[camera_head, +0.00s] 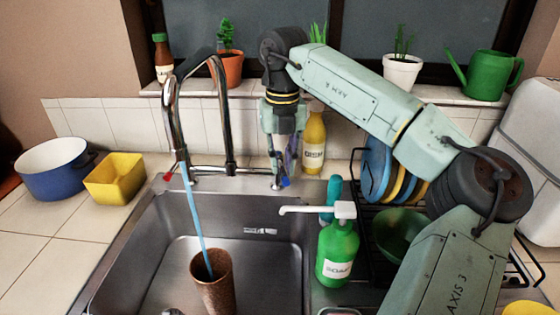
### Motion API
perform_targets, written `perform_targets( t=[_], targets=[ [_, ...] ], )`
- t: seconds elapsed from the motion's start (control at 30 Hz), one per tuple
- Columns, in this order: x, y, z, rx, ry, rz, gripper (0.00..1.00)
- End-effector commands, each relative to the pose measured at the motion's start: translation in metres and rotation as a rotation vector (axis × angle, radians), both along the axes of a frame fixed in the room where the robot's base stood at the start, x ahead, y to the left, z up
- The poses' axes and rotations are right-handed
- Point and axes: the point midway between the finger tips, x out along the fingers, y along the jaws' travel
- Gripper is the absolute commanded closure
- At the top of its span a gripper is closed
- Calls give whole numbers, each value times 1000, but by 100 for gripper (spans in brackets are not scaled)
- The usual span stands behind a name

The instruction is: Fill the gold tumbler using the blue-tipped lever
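The gold tumbler (212,284) looks brownish and stands upright in the sink, under the chrome faucet (173,100). A stream of blue water (192,212) runs from the spout down into its mouth. The water level inside cannot be made out. The blue-tipped lever (284,183) is at the right foot of the faucet. A red-tipped lever (169,176) is at the left foot. My gripper (283,165) points down just above the blue-tipped lever. Its fingers are small and overlap the background, so I cannot tell their opening or whether they touch the lever.
A green soap bottle (338,255) with a white pump stands right of the sink. A dish rack with plates (377,168) is behind it. A yellow dish-soap bottle (314,145) stands behind my gripper. A blue pot (52,170) and yellow container (114,180) are at left.

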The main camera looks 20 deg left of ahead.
Motion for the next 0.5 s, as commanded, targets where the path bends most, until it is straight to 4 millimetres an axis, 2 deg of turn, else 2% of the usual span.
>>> perform_targets(
  t=[0.2,0.5],
  targets=[
    [-1,0,-1,-1,3,0,68],
    [-1,0,0,-3,3,1,68]
  ],
)
